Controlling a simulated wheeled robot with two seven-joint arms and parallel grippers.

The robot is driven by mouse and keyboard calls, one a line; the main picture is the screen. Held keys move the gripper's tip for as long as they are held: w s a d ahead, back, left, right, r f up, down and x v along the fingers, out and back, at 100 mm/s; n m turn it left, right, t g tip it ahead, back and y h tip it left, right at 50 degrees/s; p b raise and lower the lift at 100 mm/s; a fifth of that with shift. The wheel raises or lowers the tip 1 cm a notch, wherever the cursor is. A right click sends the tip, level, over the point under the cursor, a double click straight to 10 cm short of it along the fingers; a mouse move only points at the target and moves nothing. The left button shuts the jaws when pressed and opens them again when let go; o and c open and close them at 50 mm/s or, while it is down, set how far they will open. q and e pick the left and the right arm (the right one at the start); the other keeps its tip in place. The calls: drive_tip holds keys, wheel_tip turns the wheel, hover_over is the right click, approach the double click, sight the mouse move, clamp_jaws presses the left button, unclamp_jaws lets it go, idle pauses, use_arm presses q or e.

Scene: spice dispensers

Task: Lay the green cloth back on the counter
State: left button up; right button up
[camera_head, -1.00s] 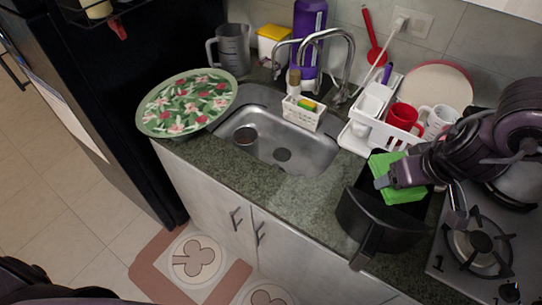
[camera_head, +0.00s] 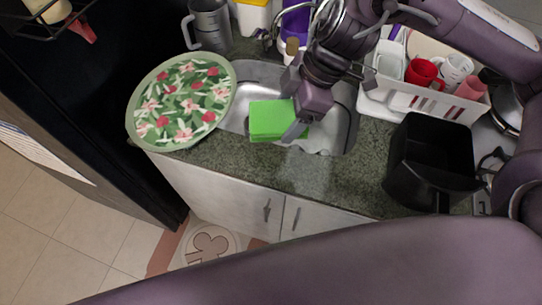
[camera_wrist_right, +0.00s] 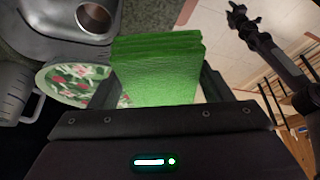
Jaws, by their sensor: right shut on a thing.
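The green cloth (camera_head: 270,118) is a folded bright green square. My right gripper (camera_head: 294,128) is shut on its right edge and holds it over the front of the sink, beside the counter's front strip. In the right wrist view the cloth (camera_wrist_right: 158,68) stands between the fingers of my right gripper (camera_wrist_right: 158,95), its folded layers showing at the top. The green-black speckled counter (camera_head: 240,165) runs in front of the sink. I cannot tell how high the cloth is above it. My left gripper is not in view.
A floral round tray (camera_head: 185,100) sits on the counter left of the sink (camera_head: 340,125). A black bin-like basket (camera_head: 430,160) stands on the right, near the white dish rack (camera_head: 425,98) with cups. The counter strip between sink and basket is clear.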

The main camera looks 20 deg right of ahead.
wheel_tip(320, 180, down, 5)
drive_tip(key=b, duration=0.3)
hover_over(279, 165)
drive_tip(key=d, duration=0.1)
drive_tip(key=f, duration=0.8)
drive_tip(key=shift+s+d+f, duration=0.1)
drive_tip(key=shift+s, duration=0.15)
wheel_tip(279, 165, down, 4)
drive_tip(key=shift+f+b, duration=0.15)
drive_tip(key=shift+b, duration=0.6)
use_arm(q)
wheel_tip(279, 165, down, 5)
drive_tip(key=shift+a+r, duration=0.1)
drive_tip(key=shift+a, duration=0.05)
use_arm(e)
drive_tip(key=shift+w+f, duration=0.1)
drive_tip(key=shift+f, duration=0.15)
drive_tip(key=o, duration=1)
